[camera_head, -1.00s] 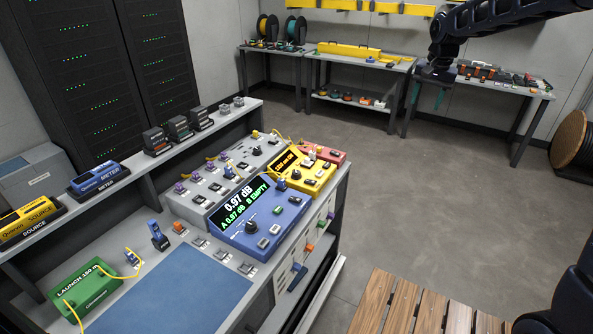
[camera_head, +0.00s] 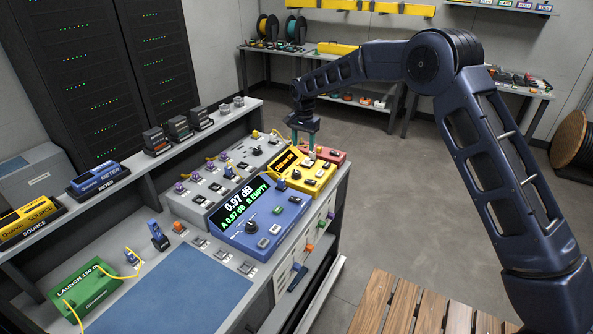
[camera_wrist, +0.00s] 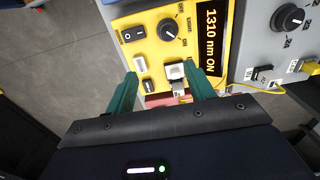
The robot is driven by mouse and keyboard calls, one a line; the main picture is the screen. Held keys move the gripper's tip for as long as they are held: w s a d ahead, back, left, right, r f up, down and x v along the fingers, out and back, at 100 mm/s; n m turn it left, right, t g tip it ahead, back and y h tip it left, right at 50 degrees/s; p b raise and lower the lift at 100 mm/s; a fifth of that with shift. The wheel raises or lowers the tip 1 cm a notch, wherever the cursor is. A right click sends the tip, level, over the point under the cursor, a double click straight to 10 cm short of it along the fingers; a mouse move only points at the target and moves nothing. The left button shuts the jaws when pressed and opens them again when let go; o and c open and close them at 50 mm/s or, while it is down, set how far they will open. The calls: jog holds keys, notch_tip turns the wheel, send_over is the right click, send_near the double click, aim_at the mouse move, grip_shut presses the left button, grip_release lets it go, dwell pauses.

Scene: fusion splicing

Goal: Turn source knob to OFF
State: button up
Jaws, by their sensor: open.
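The yellow source unit (camera_head: 318,184) sits on the bench at the right of the blue meter; its display (camera_wrist: 210,38) reads "1310 nm ON". Its black round source knob (camera_wrist: 168,30) shows in the wrist view with "OFF", "LIGHT" and "ON" printed beside it; its pointer is too small to read surely. My gripper (camera_head: 303,138) is above the far end of the yellow unit, near the red unit. In the wrist view my gripper (camera_wrist: 160,70) is open, its green fingers apart and empty, with the knob beyond the fingertips.
A blue meter (camera_head: 262,226) reading 0.97 dB stands beside the yellow unit. A grey unit (camera_wrist: 275,50) with another black knob (camera_wrist: 289,18) lies close by. The red unit (camera_head: 333,156) is behind. Yellow fibre cables run nearby. Open floor lies to the right.

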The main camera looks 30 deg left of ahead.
aim_at(297, 172)
jog(key=f, duration=0.4)
jog(key=s+a+f, duration=0.1)
jog(key=f, duration=0.3)
jog(key=a+f, duration=0.1)
jog(key=f, duration=0.3)
jog(key=shift+s+f, duration=0.25)
jog(key=shift+f, duration=0.15)
jog(key=shift+c, duration=0.4)
jog(key=c, duration=0.9)
